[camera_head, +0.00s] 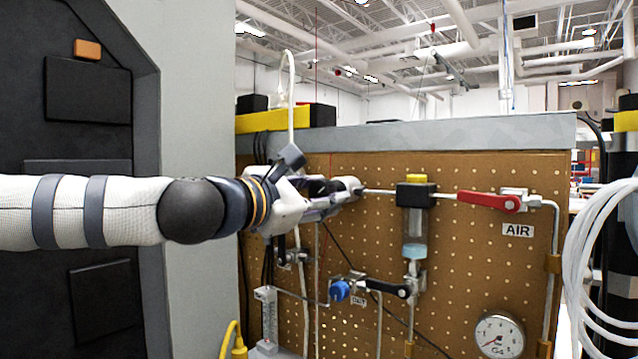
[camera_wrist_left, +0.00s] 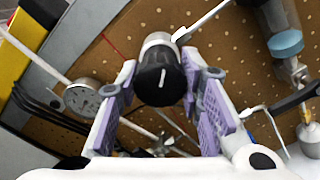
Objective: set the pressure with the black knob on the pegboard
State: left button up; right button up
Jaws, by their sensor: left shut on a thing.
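The black knob (camera_wrist_left: 160,82) has a white mark on its face and sits on a silver fitting (camera_wrist_left: 158,42) at the pegboard (camera_head: 455,265). My left gripper (camera_head: 336,192) reaches in from the left and is shut on the knob. In the left wrist view its purple-padded fingers (camera_wrist_left: 160,76) lie on either side of the knob. In the head view the knob is mostly hidden by the gripper. A round gauge (camera_head: 499,338) is low on the right of the pegboard; its reading is too small to tell. My right gripper is not in view.
A red lever (camera_head: 488,201) by the AIR label, a clear-bowled filter (camera_head: 415,235), a black lever (camera_head: 388,288) and a blue knob (camera_head: 339,291) stick out from the pegboard. White coiled tubing (camera_head: 597,265) hangs at right. A grey panel (camera_head: 200,90) stands at left.

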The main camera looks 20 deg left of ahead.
pick_arm(q)
jog(key=m, duration=0.2)
jog(key=m+p, duration=0.1)
jog(key=m, duration=0.1)
jog(key=m+p, duration=0.1)
jog(key=m, duration=0.1)
jog(key=shift+s+r, duration=0.15)
jog(key=shift+r, duration=0.2)
jog(key=m+p, duration=0.1)
jog(key=m, duration=0.2)
jog(key=shift+f+m+p, duration=0.15)
jog(key=shift+m+p, duration=0.15)
jog(key=shift+m, duration=0.7)
jog(key=m, duration=0.2)
jog(key=shift+f+m, duration=0.1)
jog(key=shift+m, duration=0.3)
jog(key=m, duration=0.3)
jog(key=shift+m, duration=0.3)
jog(key=m, duration=0.3)
jog(key=shift+m, duration=1.8)
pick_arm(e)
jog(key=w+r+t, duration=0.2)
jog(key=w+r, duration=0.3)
pick_arm(q)
jog(key=shift+m, duration=0.3)
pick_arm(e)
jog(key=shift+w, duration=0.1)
